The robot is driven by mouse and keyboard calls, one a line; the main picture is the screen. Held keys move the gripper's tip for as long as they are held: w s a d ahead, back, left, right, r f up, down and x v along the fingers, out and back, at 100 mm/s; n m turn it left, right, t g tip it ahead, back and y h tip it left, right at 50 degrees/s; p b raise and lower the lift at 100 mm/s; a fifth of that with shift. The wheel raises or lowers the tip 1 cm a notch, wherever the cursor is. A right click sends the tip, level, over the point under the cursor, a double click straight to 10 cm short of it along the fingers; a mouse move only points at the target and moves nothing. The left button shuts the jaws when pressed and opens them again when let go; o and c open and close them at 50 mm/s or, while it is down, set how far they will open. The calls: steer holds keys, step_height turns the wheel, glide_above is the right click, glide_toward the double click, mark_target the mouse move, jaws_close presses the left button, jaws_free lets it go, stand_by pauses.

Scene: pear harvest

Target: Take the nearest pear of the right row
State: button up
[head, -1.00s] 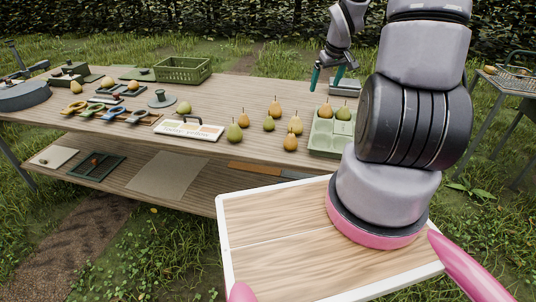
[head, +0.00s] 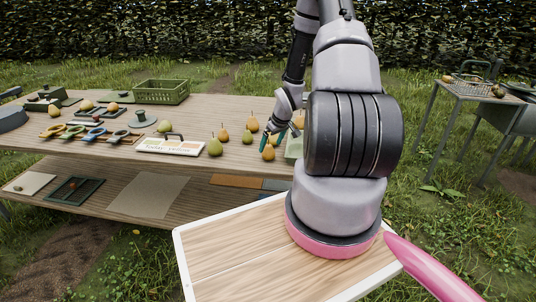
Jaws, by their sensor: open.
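Several pears stand on the wooden table. The nearest pear of the right row (head: 268,153) is yellow-orange and upright near the table's front edge. Another yellow pear (head: 273,139) stands just behind it, partly covered by my gripper. My gripper (head: 278,139), with teal fingers, is open and empty. It points down over the right row, above and around the top of these pears in the picture; I cannot tell whether it touches any.
To the left are a green pear (head: 215,148), a smaller green one (head: 247,138) and a label board (head: 170,146). A green tray (head: 291,150) at the right is mostly hidden by my arm. A green crate (head: 162,92) stands at the back.

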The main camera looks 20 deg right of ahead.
mark_target(271, 146)
steer(key=x, duration=0.4)
steer(key=shift+f, duration=0.25)
steer(key=shift+r, duration=0.1)
steer(key=c, duration=1.5)
